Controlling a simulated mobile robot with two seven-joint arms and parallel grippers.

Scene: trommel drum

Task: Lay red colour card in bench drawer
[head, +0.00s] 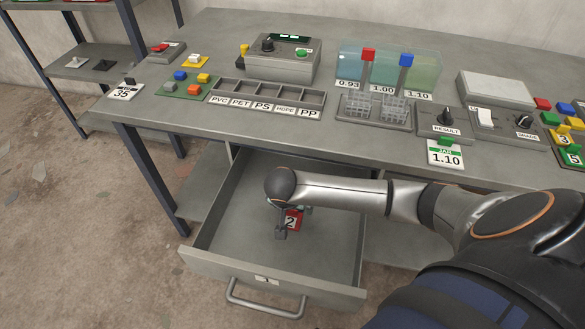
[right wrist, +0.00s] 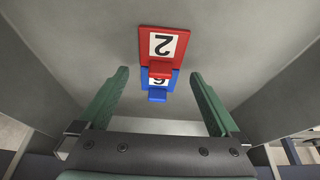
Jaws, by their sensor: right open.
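The red colour card (right wrist: 164,46), marked 2 and with a red grip block, is inside the open bench drawer (head: 225,270). It shows in the head view (head: 293,218) partly covered by my right gripper. A blue card (right wrist: 158,84) with its own grip block sits right beside it; the red card's block hides part of it, and I cannot tell whether the cards overlap. My right gripper (right wrist: 160,73) is over the drawer, open, its green fingers apart on either side of the cards and holding nothing. My left gripper is not in view.
The grey bench (head: 225,130) stands above the drawer. On it are a label tray (head: 268,95), a control box (head: 275,62), coloured liquid tanks (head: 388,68) and switch boxes (head: 437,120). More coloured cards (head: 565,135) lie at the right. The drawer's left part is clear.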

